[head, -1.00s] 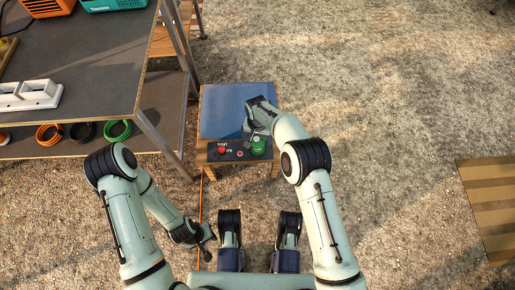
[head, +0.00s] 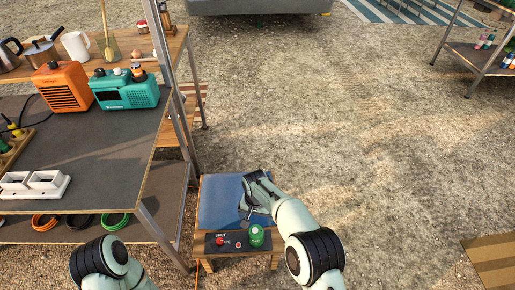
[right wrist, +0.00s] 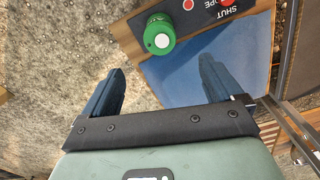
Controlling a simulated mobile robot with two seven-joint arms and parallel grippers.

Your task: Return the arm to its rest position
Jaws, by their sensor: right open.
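My right gripper (head: 246,212) is over the blue top (head: 212,202) of a small wooden stand, just behind a green knob (head: 256,236). In the right wrist view its two fingers (right wrist: 160,85) are spread with nothing between them. The green knob (right wrist: 160,36) is beyond the fingertips, apart from them. The knob sits on a dark control panel (head: 243,248) with a red button (head: 220,241) and a label reading SHUT. Part of my left arm shows at the bottom left, but its gripper is out of view.
A grey-topped workbench (head: 90,165) with a metal post stands left. It carries an orange box (head: 62,88), a teal radio (head: 125,92) and a white block (head: 35,184). Coloured coils lie on its lower shelf. Gravel right of the stand is open; a striped mat (head: 490,262) lies at lower right.

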